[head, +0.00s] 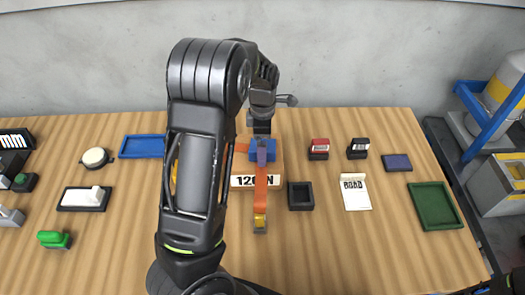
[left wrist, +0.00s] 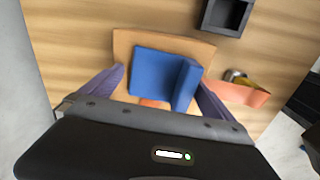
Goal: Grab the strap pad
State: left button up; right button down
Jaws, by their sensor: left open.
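The blue strap pad (head: 271,147) sits on an orange strap (head: 261,192) over a wooden block marked 120N (head: 243,181). In the left wrist view the pad (left wrist: 155,75) has a flat face and a raised block at its right side. My left gripper (head: 262,153) is over the pad, pointing down. Its two purple fingers (left wrist: 160,88) are open, one on each side of the pad. I cannot tell whether they touch it. My left arm hides part of the block in the head view. My right gripper is not in view.
A black open box (head: 300,195) stands right of the block. A blue tray (head: 142,146) and several small items are on the left. The front table is mostly clear.

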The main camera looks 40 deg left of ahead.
pick_arm(q)
jog(key=shift+c, duration=0.6)
jog(key=c, duration=1.2)
jog(key=shift+o, duration=0.2)
jog(key=shift+r, duration=0.1)
notch_tip(320, 180, up, 10)
